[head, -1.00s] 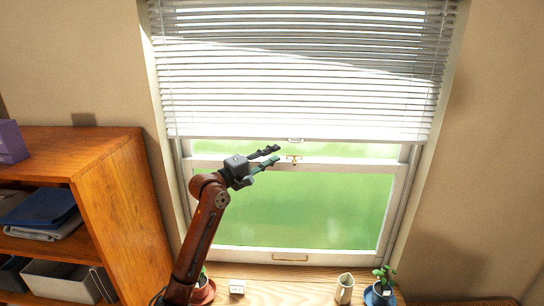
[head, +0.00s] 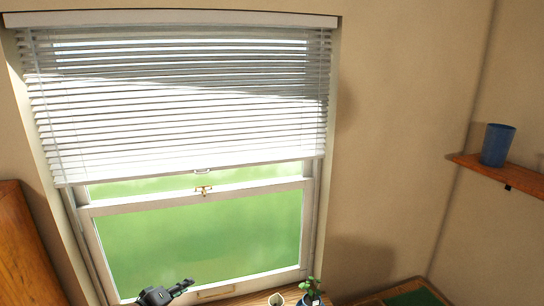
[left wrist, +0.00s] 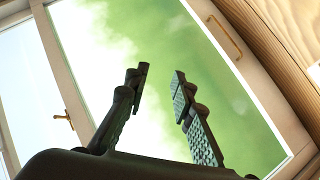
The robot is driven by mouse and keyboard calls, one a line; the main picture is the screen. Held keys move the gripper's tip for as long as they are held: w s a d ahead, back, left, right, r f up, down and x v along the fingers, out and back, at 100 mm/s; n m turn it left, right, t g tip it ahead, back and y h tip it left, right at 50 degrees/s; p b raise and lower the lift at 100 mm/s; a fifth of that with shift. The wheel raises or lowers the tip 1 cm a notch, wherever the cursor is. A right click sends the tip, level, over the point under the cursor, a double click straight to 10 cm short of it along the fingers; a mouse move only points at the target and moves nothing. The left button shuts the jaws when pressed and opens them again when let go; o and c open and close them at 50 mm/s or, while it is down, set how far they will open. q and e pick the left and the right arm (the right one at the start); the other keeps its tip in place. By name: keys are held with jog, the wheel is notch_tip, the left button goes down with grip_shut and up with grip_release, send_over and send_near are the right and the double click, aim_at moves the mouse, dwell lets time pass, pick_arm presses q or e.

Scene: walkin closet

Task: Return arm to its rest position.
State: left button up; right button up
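My left gripper (head: 184,287) shows at the bottom edge of the head view, in front of the lower part of the window. Only its dark body and fingers show there; the rest of the left arm is out of the picture. In the left wrist view its two fingers (left wrist: 160,82) stand apart with nothing between them, so it is open and empty. The window (head: 200,240) with green glass lies beyond the fingers. My right gripper is in neither view.
White blinds (head: 180,110) cover the upper window, with a brass latch (head: 204,190) below them. A small pitcher (head: 276,299) and a potted plant (head: 309,290) stand near the sill. A blue cup (head: 497,145) stands on the right shelf (head: 510,178). A wooden cabinet (head: 25,250) is at left.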

pick_arm(q)
jog(key=s+f+m+g+y, duration=0.2)
jog(key=s+f+m+g, duration=0.1)
jog(key=s+f, duration=1.15)
jog(key=s+a+f+m+g+y, duration=0.15)
jog(key=s+f, duration=0.25)
jog(key=s, duration=0.7)
jog(key=s+a+f+m+g+y, duration=0.15)
jog(key=s+f, duration=0.25)
jog(key=s, duration=0.6)
jog(key=s+a+f+m+g+y, duration=0.1)
jog(key=s+a+f+g, duration=0.3)
jog(key=s, duration=0.7)
jog(key=d+f+b, duration=0.2)
jog(key=f+b, duration=0.4)
jog(key=f, duration=1.4)
jog(key=d+f+b, duration=0.2)
jog(key=f+b, duration=0.3)
jog(key=f, duration=1.6)
jog(key=s+f+b, duration=0.5)
jog(key=s+f, duration=0.5)
jog(key=f, duration=0.4)
jog(key=s+f+m+g+b, duration=0.1)
jog(key=s+f+b, duration=0.4)
jog(key=s+f, duration=0.6)
notch_tip(320, 180, down, 3)
jog(key=shift+a+f+h, duration=0.15)
jog(key=shift+f+h, duration=0.05)
jog(key=shift+h, duration=0.2)
